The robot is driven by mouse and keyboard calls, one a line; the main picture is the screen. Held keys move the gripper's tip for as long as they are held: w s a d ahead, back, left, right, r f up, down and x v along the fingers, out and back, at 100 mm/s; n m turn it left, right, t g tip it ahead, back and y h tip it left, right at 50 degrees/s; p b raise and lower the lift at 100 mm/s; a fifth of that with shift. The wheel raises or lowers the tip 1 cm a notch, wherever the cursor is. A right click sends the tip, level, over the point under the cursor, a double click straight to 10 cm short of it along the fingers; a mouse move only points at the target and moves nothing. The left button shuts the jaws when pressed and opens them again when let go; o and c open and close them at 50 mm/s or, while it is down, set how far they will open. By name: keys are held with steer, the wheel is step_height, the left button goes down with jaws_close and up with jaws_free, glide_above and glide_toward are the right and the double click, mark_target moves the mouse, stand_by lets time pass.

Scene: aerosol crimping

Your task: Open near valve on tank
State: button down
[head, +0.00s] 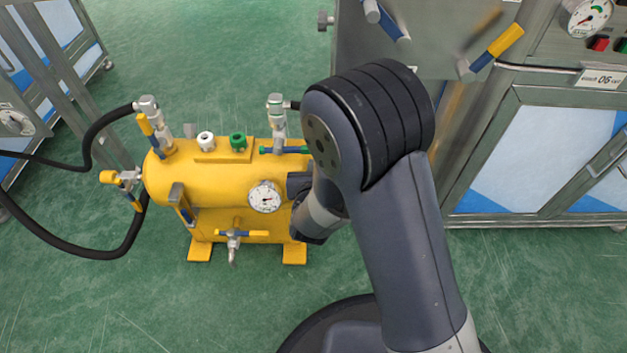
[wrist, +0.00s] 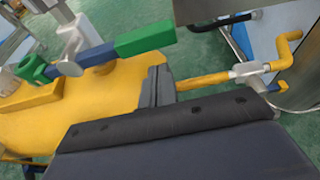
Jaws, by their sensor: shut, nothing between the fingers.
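The yellow tank (head: 215,185) stands on the floor at left centre in the head view; its body also fills the left of the wrist view (wrist: 100,115). Its front bears a low valve (head: 233,235) with a blue-and-yellow handle lying crosswise. A blue-and-green handle (head: 285,150) lies level on the tank's top right, and it crosses the upper left of the wrist view (wrist: 115,50). My gripper (wrist: 157,86) is shut and empty, close over the tank's right end, below the green handle tip. In the head view my arm hides part of that end.
A yellow pipe with a grey fitting (wrist: 246,70) runs at the right in the wrist view. A gauge (head: 265,197) sits on the tank's front. Black hoses (head: 95,250) loop at the left. A steel cabinet (head: 480,150) stands at the right. Green floor is clear in front.

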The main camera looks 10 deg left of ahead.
steer(key=shift+r, duration=1.05)
